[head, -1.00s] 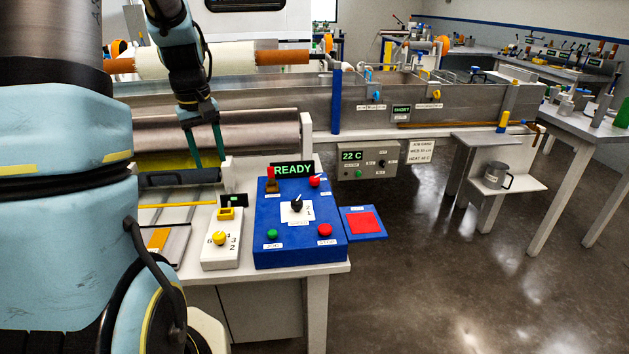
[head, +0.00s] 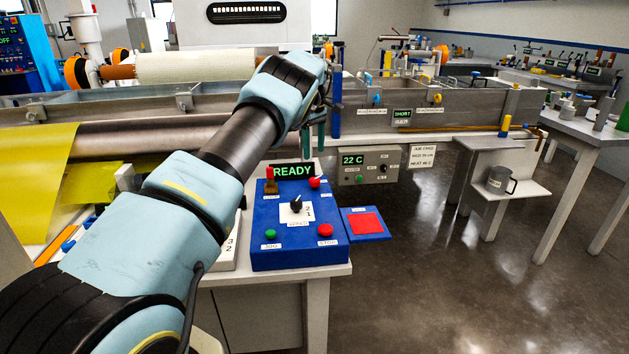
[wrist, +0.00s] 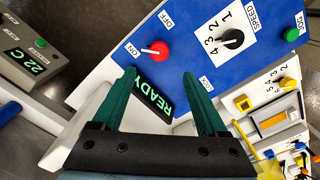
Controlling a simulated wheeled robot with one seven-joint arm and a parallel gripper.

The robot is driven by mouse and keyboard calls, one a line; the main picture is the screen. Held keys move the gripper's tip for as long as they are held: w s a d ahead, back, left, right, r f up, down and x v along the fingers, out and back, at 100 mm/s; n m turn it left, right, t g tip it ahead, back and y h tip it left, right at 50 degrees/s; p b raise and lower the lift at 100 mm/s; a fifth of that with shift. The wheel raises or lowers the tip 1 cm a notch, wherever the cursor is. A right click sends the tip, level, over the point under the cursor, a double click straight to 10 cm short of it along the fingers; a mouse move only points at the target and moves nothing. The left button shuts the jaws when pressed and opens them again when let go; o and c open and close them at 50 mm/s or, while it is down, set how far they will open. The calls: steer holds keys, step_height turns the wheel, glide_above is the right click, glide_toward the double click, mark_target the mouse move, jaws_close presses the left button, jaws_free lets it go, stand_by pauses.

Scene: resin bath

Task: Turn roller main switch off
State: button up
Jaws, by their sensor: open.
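The main switch, a red knob with ON and OFF labels, shows in the wrist view (wrist: 158,49) on the blue control box. Its white pointer points towards ON. In the head view the red knob (head: 315,182) sits at the box's upper right, below the lit READY display (head: 293,171). My gripper (head: 313,140) hangs above and behind that display. In the wrist view my gripper (wrist: 160,76) is open and empty, its teal fingers apart on either side of the READY display, with the knob beyond the fingertips. The fingers do not appear to touch the knob.
The blue box (head: 258,255) also carries a speed dial (head: 296,204), a green JOG button (head: 270,234), a red STOP button (head: 325,230) and a red-topped lever (head: 270,181). A grey 22 C controller (head: 365,166) is mounted behind, to the right. A red pad (head: 365,223) lies beside the box.

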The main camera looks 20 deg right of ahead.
mark_target(315, 179)
step_height(315, 179, down, 11)
steer(key=p, duration=0.3)
steer(key=shift+d+r, duration=0.1)
jaws_close()
stand_by(0.6)
